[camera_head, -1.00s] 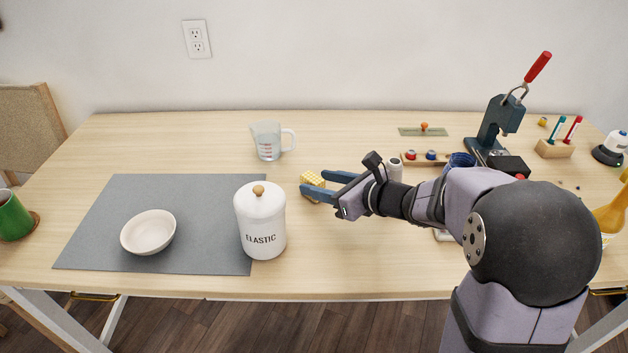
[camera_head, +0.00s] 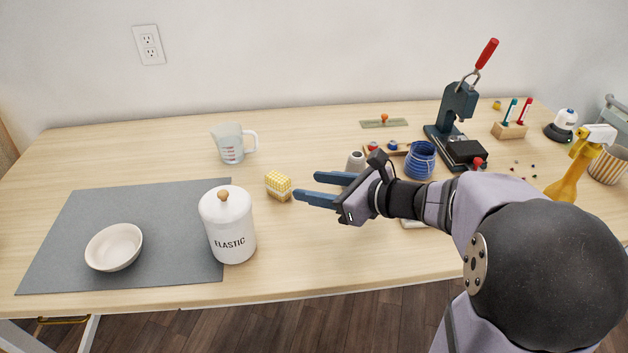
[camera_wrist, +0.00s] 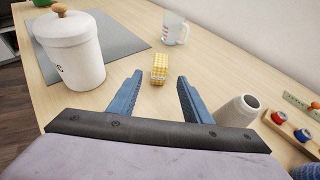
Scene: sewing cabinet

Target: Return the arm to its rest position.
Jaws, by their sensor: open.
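My gripper (camera_head: 308,188) is open and empty above the table, its two blue fingers pointing left. A yellow checked block (camera_head: 278,186) sits on the table just beyond the fingertips, apart from them. In the wrist view the open fingers of my gripper (camera_wrist: 158,88) spread wide, and the yellow block (camera_wrist: 159,68) stands ahead between their lines. The arm reaches in from the right side of the head view.
A white ELASTIC canister (camera_head: 228,228) stands left of my gripper by a grey mat (camera_head: 70,225) with a bowl (camera_head: 114,247). A measuring cup (camera_head: 230,145) stands behind. A grey spool-like cylinder (camera_wrist: 237,112), blue jar (camera_head: 420,160) and press (camera_head: 457,110) are near the arm.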

